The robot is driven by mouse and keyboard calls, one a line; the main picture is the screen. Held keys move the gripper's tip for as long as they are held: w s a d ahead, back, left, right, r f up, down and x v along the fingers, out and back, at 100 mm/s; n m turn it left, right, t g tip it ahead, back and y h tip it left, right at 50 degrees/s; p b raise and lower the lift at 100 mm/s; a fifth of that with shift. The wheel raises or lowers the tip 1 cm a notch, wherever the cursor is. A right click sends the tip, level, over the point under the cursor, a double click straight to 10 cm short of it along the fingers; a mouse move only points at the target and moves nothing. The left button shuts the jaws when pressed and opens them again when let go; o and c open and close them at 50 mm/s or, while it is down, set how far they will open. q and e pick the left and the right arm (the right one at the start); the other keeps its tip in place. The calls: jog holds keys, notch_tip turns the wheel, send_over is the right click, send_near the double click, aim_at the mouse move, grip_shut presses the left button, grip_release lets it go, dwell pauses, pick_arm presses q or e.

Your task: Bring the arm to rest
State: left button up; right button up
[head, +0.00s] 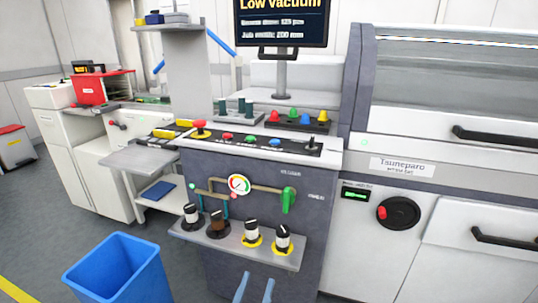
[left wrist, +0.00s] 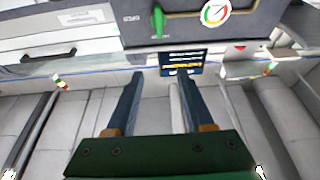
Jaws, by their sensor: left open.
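My left gripper (head: 254,288) shows at the bottom edge of the head view, as two blue fingertips standing apart. It is in front of the lower part of the dark grey machine cabinet (head: 228,265), below its shelf. In the left wrist view, the left gripper (left wrist: 160,76) is open, its two dark blue fingers parallel with nothing held between them. The rest of the left arm is out of the head view. My right gripper shows in neither view.
A green valve handle (head: 288,199) and a round gauge (head: 238,184) are on the panel. A blue bin (head: 117,272) stands at lower left. Grey floor (head: 40,215) is open at left.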

pick_arm(q)
jog(key=s+a+f+g+y, duration=0.15)
jog(key=f+g, duration=0.25)
jog(key=f, duration=0.7)
jog(key=s+a+f+g+y, duration=0.1)
jog(key=s+a+f+g, duration=0.2)
jog(key=f, duration=0.9)
jog(key=s+a+f+g+y, duration=0.25)
jog(key=s+f+g, duration=0.35)
jog(key=s+f, duration=0.3)
jog(key=s+a+f+g+y, duration=0.1)
jog(key=s+a+f+g, duration=0.3)
jog(key=s, duration=0.5)
jog(key=s+a+f+g+y, duration=0.1)
jog(key=s+a+f+g, duration=0.1)
jog(key=s+a+f, duration=0.45)
jog(key=s+r+p, duration=0.2)
jog(key=r+p, duration=0.5)
jog(key=r, duration=0.1)
jog(key=s+d+r+n+g+p, duration=0.1)
jog(key=r+p, duration=0.7)
jog(key=shift+s+d+r+p, duration=0.3)
jog(key=shift+s, duration=0.05)
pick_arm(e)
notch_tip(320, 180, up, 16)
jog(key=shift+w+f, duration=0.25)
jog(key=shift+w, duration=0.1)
